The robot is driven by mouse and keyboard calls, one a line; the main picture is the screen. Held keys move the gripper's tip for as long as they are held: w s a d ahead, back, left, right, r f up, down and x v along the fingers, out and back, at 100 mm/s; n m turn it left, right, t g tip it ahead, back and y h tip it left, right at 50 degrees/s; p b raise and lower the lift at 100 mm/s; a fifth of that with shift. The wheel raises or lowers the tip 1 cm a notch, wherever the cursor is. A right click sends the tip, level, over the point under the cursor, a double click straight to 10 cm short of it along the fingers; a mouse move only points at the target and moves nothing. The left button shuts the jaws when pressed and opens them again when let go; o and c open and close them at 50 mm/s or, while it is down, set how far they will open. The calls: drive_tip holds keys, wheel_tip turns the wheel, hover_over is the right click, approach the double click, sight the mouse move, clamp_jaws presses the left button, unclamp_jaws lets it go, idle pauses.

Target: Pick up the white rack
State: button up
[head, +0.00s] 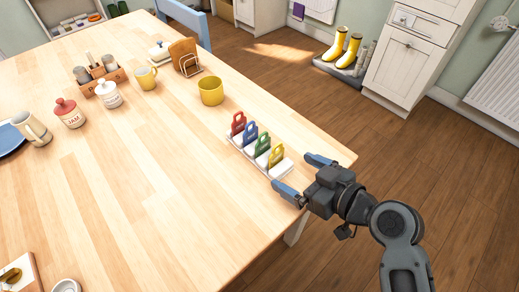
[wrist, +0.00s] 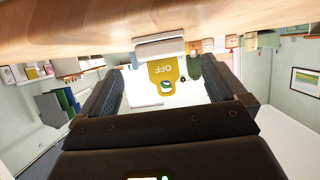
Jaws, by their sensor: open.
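The white rack (head: 283,168) stands near the right edge of the wooden table. It holds a row of tags: red (head: 238,124), blue (head: 250,134), green (head: 263,145) and yellow (head: 276,157). My gripper (head: 303,175) is open and empty just off the rack's near, yellow-tag end, its fingers pointing at it. In the wrist view, which is upside down, the rack's end (wrist: 158,48) and the yellow tag (wrist: 166,72), marked OFF, show between the open fingers (wrist: 165,90). A gap seems to remain between fingers and rack. The rack's far part is mostly hidden there.
A yellow pot (head: 211,91) stands just beyond the rack. A toast holder (head: 185,58), yellow mug (head: 146,78), white jar (head: 108,94) and red-lidded jar (head: 69,114) stand further off. The table (head: 180,190) left of the rack is clear. Its edge lies close under my gripper.

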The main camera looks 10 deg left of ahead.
sight(280, 165)
drive_tip(key=x, duration=0.5)
drive_tip(key=shift+w+a+f+p, duration=0.1)
drive_tip(key=shift+a+f+p, duration=0.15)
drive_tip(key=shift+f+p, duration=0.05)
drive_tip(key=shift+c, duration=0.3)
drive_tip(key=shift+r, duration=0.1)
drive_tip(key=c, duration=1.2)
drive_tip(key=shift+r, duration=0.1)
drive_tip(key=shift+c, duration=0.2)
